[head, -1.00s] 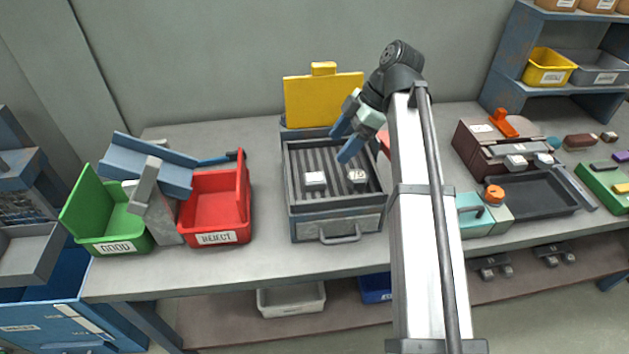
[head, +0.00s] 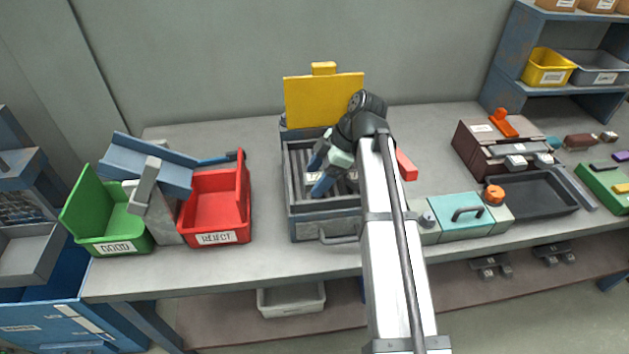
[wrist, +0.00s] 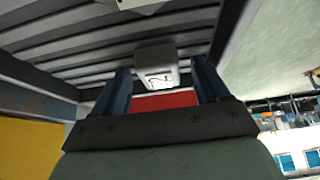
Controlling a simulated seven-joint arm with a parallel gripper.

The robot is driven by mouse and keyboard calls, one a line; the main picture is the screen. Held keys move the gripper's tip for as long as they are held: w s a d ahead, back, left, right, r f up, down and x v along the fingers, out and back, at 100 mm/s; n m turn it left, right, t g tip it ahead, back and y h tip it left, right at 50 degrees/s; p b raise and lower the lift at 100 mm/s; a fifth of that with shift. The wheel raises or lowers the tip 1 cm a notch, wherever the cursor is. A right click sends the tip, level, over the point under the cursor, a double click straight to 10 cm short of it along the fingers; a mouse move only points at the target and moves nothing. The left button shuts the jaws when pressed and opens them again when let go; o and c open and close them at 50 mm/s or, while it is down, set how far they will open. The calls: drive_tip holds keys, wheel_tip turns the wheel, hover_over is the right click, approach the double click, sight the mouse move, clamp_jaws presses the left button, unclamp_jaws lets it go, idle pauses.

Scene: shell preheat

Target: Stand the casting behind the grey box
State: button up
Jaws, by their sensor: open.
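A small pale grey block with a dark mark (wrist: 157,66) shows in the wrist view between and beyond the open fingers, against the ribs. I cannot tell whether the fingers touch it. A second pale block (wrist: 140,4) is cut off at the top of that view. In the head view, my gripper and arm mostly cover the blocks. Neither view clearly shows which is the casting.
A yellow panel (head: 322,98) stands upright at the grey box's back. A red block (head: 406,165) lies right of the box, and a teal case (head: 458,213) is front right. A red REJECT bin (head: 217,209) and green GOOD bin (head: 112,220) stand left.

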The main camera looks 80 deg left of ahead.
drive_tip(key=shift+c, duration=0.4)
drive_tip(key=shift+r, duration=0.1)
drive_tip(key=c, duration=1.1)
